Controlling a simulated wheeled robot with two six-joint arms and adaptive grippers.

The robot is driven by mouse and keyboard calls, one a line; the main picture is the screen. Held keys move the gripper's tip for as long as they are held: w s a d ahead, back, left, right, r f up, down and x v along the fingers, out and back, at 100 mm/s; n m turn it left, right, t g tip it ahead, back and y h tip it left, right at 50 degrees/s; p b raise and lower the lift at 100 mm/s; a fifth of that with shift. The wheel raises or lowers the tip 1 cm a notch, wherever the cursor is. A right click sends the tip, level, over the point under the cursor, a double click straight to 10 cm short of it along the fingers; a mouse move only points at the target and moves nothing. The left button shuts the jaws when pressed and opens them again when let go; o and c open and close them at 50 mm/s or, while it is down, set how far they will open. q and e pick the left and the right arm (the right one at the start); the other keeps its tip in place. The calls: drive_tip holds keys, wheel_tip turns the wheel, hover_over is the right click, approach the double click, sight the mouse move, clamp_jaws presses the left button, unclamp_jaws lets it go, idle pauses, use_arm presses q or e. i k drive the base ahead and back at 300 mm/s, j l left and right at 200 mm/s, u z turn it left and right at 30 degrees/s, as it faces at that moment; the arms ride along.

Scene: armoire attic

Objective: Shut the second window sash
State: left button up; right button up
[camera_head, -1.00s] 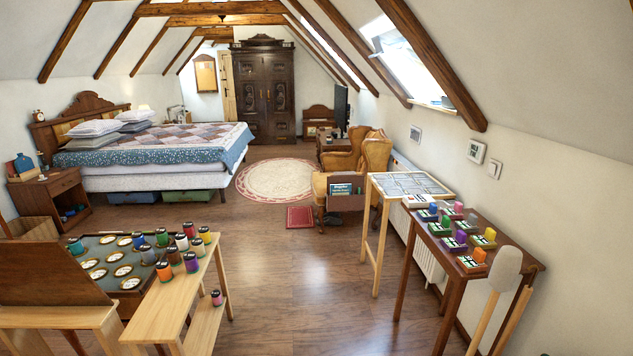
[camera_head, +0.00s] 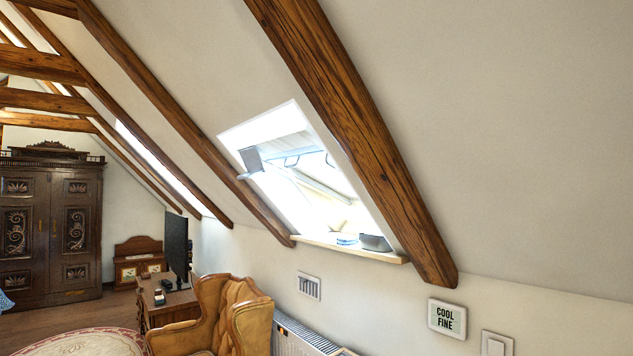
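The nearer roof window (camera_head: 262,128) is set in the sloped wall between two dark beams. Its sash (camera_head: 325,186) appears tilted within the bright opening, so it looks open, but glare hides much of it. A grey panel-like piece (camera_head: 251,160) sticks out at the opening's left side. A second, farther roof window (camera_head: 158,165) shows as a narrow bright strip; I cannot tell whether its sash is open. Which one is the second window is not marked. Neither of my grippers is in view.
The nearer window's sill (camera_head: 350,246) holds a blue-and-white item and a dark grey object. A desk (camera_head: 160,302) and a wardrobe (camera_head: 50,225) stand farther back.

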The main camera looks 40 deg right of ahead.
sight(294, 136)
drive_tip(key=i+j+z, duration=0.1)
drive_tip(key=i+z, duration=0.35)
drive_tip(key=i+j+z, duration=0.2)
drive_tip(key=z, duration=0.25)
drive_tip(key=i+j+z, duration=0.65)
drive_tip(key=j+z, duration=0.2)
drive_tip(key=i+j+z, duration=0.2)
drive_tip(key=j+z, duration=0.7)
drive_tip(key=j, duration=0.2)
drive_tip(key=i, duration=0.05)
